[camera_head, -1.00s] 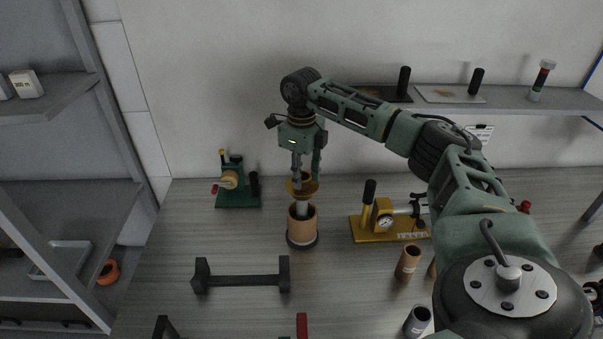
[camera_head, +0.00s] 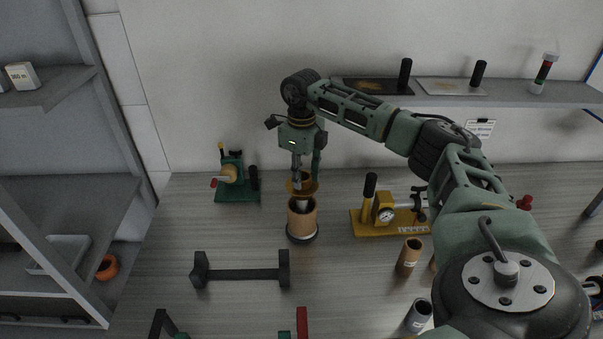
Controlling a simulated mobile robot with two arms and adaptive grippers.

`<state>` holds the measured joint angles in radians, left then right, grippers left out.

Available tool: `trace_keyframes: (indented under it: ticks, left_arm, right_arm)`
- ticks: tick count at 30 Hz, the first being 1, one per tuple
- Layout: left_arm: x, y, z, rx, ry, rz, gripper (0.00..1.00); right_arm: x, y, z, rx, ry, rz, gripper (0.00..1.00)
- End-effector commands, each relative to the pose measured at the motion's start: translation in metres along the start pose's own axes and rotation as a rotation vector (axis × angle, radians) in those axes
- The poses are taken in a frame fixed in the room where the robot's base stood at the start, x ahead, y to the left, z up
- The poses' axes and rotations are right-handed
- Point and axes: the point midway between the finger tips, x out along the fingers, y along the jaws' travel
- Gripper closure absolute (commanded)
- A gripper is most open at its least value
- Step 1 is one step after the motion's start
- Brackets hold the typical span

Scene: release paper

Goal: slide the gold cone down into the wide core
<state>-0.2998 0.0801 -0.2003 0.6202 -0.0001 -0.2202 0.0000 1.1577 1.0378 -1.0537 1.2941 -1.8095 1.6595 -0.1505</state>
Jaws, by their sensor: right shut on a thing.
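The wide core (camera_head: 302,221) is a brown cardboard tube standing upright on a dark round base on the table. A light post shows inside its open top. The gold cone (camera_head: 304,188) is just above the core's mouth, roughly in line with it. My right gripper (camera_head: 305,176) comes down from above and is shut on the cone, with its fingers around the upper part. A gap shows between the cone and the core's rim. My left gripper is not in view.
A green device (camera_head: 236,180) stands to the left and a yellow gauge device (camera_head: 387,215) to the right. A black stand (camera_head: 242,273) lies in front. Smaller tubes (camera_head: 409,255) stand at the front right. A shelf (camera_head: 530,95) runs along the back wall.

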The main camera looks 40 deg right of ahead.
Motion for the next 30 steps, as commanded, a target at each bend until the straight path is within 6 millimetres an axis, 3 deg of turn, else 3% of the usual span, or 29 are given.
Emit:
trace_keyframes:
  ticks: [30]
  left_arm:
    - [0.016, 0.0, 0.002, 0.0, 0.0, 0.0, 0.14]
  right_arm:
    - [0.026, 0.0, 0.0, 0.0, -0.001, 0.0, 1.0]
